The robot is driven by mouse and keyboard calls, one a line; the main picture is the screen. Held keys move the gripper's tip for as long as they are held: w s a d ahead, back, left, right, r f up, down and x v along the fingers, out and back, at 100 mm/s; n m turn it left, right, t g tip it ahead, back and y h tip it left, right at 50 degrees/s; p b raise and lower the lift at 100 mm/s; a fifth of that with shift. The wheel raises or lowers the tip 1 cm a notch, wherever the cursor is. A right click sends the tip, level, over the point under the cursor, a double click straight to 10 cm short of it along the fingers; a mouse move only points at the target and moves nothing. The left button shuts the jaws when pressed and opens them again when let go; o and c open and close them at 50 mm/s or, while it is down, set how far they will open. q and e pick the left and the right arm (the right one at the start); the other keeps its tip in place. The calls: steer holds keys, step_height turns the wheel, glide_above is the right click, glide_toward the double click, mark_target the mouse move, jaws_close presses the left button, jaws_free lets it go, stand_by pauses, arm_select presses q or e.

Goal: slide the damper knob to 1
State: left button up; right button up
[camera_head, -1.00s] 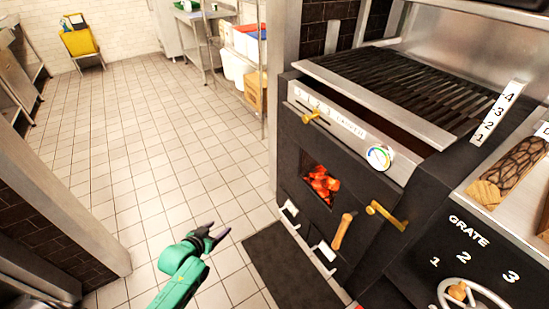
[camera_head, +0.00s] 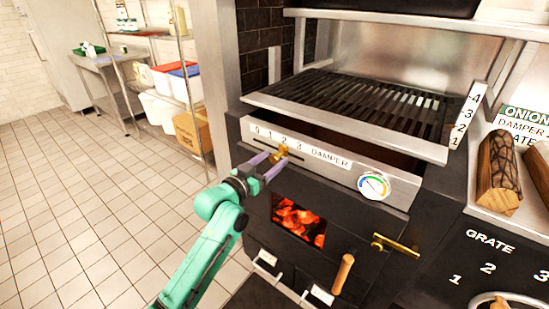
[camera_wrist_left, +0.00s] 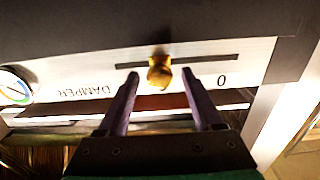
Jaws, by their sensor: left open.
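My left gripper (camera_head: 272,159) is open at the knob. Its two purple fingers stand one on each side of it, with gaps showing in the wrist view (camera_wrist_left: 160,82). My right gripper is out of view.
A round gauge (camera_head: 373,185) sits right of the damper strip. Below are a fire window (camera_head: 298,220) with glowing coals, a wooden handle (camera_head: 342,273) and a brass handle (camera_head: 396,245). The grill (camera_head: 350,100) lies above. Tiled floor is clear at left.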

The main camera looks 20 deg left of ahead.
arm_select(q)
steer(key=shift+x, duration=0.75)
jaws_close()
stand_by(0.9)
